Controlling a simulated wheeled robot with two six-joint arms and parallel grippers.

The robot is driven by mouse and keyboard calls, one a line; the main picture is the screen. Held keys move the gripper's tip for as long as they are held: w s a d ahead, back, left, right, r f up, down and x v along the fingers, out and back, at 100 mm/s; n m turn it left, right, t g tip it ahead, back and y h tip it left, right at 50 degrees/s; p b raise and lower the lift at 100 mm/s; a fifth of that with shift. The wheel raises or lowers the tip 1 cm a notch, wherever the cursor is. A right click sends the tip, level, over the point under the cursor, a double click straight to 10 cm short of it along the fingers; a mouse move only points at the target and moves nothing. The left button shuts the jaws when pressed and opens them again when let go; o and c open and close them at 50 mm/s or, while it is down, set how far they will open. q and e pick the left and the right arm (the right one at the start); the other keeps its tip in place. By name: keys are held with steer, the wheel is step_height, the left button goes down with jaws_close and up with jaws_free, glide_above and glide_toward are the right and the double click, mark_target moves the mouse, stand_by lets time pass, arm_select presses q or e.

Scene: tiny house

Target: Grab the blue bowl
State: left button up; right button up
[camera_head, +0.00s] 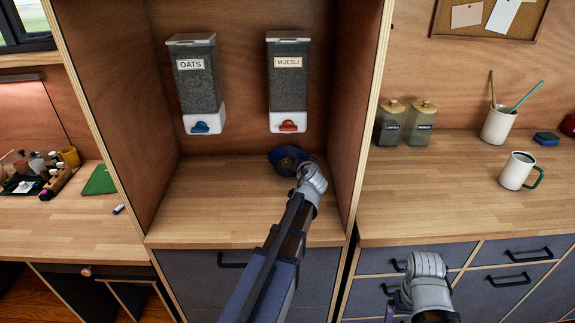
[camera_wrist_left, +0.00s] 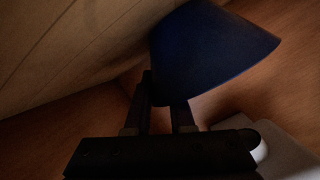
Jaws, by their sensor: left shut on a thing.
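The blue bowl (camera_head: 282,155) is at the back of the wooden alcove, below the muesli dispenser. Something brownish shows inside it. My left arm reaches in from the front, and its wrist covers the bowl's right side in the head view. In the left wrist view, my left gripper (camera_wrist_left: 160,118) is shut on the wall of the blue bowl (camera_wrist_left: 215,50), with the bowl's side rising beyond the fingers. I cannot tell whether the bowl touches the counter. My right arm's wrist shows at the lower right, but its fingers do not show.
The oats dispenser (camera_head: 198,84) and muesli dispenser (camera_head: 288,85) hang on the alcove's back wall. The alcove counter (camera_head: 210,200) is clear on the left. Side panels bound it. On the right counter stand two jars, a utensil cup (camera_head: 497,125) and a mug (camera_head: 517,171).

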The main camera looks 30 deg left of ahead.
arm_select(q)
jaws_close()
stand_by(0.8)
